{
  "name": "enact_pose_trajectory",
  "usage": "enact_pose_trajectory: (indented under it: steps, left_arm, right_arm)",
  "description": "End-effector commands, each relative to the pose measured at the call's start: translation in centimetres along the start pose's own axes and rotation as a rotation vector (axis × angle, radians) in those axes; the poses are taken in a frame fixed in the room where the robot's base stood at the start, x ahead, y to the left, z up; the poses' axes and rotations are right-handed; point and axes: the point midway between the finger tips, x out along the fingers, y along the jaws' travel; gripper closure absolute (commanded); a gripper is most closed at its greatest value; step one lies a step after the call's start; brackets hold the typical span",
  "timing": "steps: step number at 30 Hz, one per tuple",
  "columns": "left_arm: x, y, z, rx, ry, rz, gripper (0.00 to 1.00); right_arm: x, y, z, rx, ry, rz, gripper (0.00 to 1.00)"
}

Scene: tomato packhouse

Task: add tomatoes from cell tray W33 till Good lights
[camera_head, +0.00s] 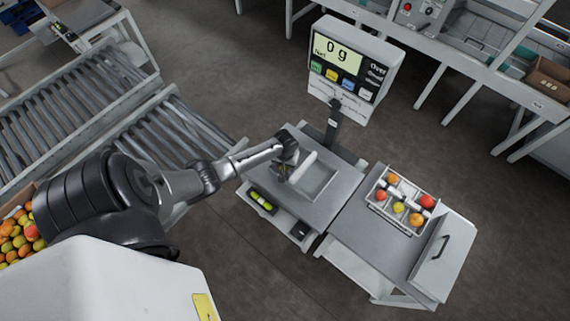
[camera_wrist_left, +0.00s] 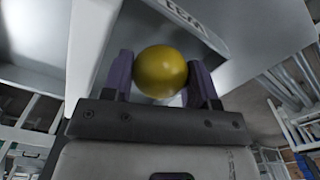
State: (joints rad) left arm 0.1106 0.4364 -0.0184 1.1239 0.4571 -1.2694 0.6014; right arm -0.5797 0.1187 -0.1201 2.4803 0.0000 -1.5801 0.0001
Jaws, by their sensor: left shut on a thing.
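My left gripper (camera_head: 287,172) is at the left side of the grey weighing platform (camera_head: 321,207), by the shallow tray (camera_head: 333,181) on it. In the left wrist view its fingers (camera_wrist_left: 162,82) are shut on a yellow tomato (camera_wrist_left: 161,71). In the head view the tomato is hidden. A pale wall with upside-down lettering like W33 (camera_wrist_left: 188,14) lies beyond it. The cell tray (camera_head: 388,217) on the right-hand table holds several red, orange and yellow tomatoes (camera_head: 398,208). The scale display (camera_head: 337,53) reads 0 g; no Over, Good or Under light looks lit.
The display's post (camera_head: 332,124) rises behind the platform. A box with a dark handle (camera_head: 443,254) stands right of the cell tray. Roller conveyors (camera_head: 95,100) and a crate of tomatoes (camera_head: 17,235) are at the left. Green items (camera_head: 262,201) lie on a lower shelf.

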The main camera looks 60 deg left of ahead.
Motion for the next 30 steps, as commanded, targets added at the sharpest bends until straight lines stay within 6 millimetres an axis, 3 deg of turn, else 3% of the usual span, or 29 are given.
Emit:
enact_pose_trajectory:
  steps: [30]
  left_arm:
    - [1.3, 0.0, 0.0, 0.0, 0.001, 0.0, 0.58]
  right_arm:
    - [0.6, -0.1, 0.2, 0.003, 0.0, -0.002, 0.57]
